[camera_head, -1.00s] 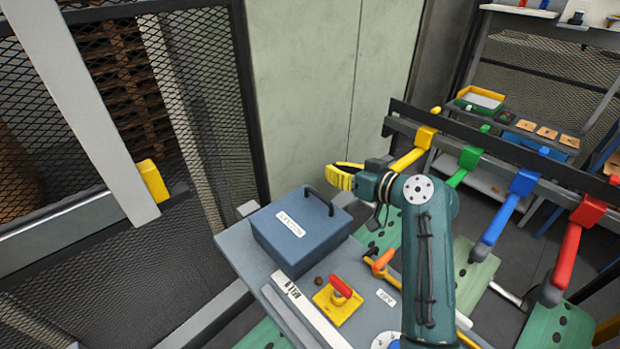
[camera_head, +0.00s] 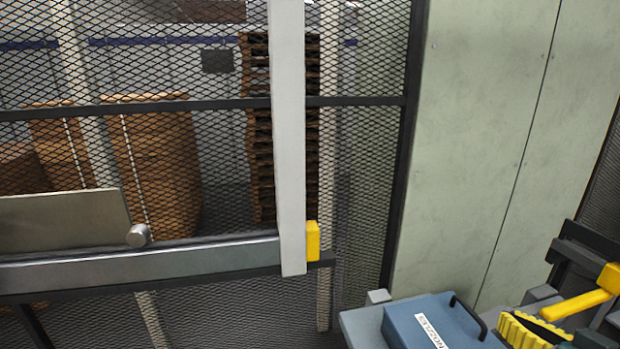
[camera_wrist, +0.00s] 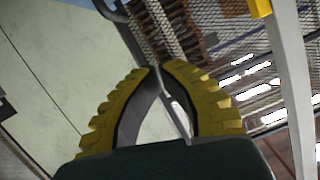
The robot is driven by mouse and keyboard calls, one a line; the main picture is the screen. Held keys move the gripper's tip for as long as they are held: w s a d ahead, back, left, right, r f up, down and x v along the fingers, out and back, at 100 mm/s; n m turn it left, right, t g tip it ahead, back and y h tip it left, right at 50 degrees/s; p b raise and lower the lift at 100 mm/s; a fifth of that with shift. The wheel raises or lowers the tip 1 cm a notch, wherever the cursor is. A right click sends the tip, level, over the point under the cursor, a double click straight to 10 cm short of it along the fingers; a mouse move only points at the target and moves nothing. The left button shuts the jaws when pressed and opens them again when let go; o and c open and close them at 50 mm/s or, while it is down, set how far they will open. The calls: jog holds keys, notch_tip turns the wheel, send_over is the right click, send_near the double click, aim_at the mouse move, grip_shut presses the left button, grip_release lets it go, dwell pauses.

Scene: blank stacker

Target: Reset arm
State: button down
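My gripper (camera_head: 516,330) shows at the lower right of the head view, just right of the blue box, partly cut off by the bottom edge. In the wrist view its two ribbed yellow fingers (camera_wrist: 158,68) curve in towards each other, with tips almost together and a narrow gap. Nothing is held between them. Most of my arm is out of the head view. The blue lidded box (camera_head: 440,325) with a black handle and a "NOZZLES" label sits on a grey surface.
A mesh fence (camera_head: 200,215) with a pale upright post (camera_head: 290,140) and a yellow block (camera_head: 312,241) fills the left. A pale green panel (camera_head: 480,130) stands behind the box. A yellow lever (camera_head: 575,305) on a dark rail is close right of my gripper.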

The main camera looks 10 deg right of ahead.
jog(key=w+a+f+n+y, duration=0.1)
jog(key=w+a, duration=0.2)
jog(key=a, duration=0.4)
jog(key=w+a+f+n+g+y, duration=0.1)
jog(key=w+a+n+y, duration=0.15)
jog(key=a, duration=0.45)
jog(key=w+a+f+n+y, duration=0.1)
jog(key=w+a+f, duration=0.1)
jog(key=w+a, duration=0.3)
jog(key=s+a+r+n+t, duration=0.1)
jog(key=a+r, duration=0.1)
jog(key=a, duration=0.7)
jog(key=s+a+r+n, duration=0.1)
jog(key=a+r, duration=0.2)
jog(key=a, duration=0.5)
jog(key=s+d+r+m+t+h, duration=0.1)
jog(key=s+r+m+t+h, duration=0.15)
jog(key=s+r, duration=0.45)
jog(key=s+d+r+m+t+h, duration=0.1)
jog(key=s+d+r+t+h, duration=0.2)
jog(key=s+r, duration=0.45)
notch_tip(320, 180, up, 17)
jog(key=s+m+t+h+p, duration=0.1)
jog(key=m+p, duration=0.1)
jog(key=p, duration=1.4)
jog(key=shift+a+r+t, duration=0.2)
jog(key=shift+a+t, duration=0.1)
jog(key=shift+t, duration=0.05)
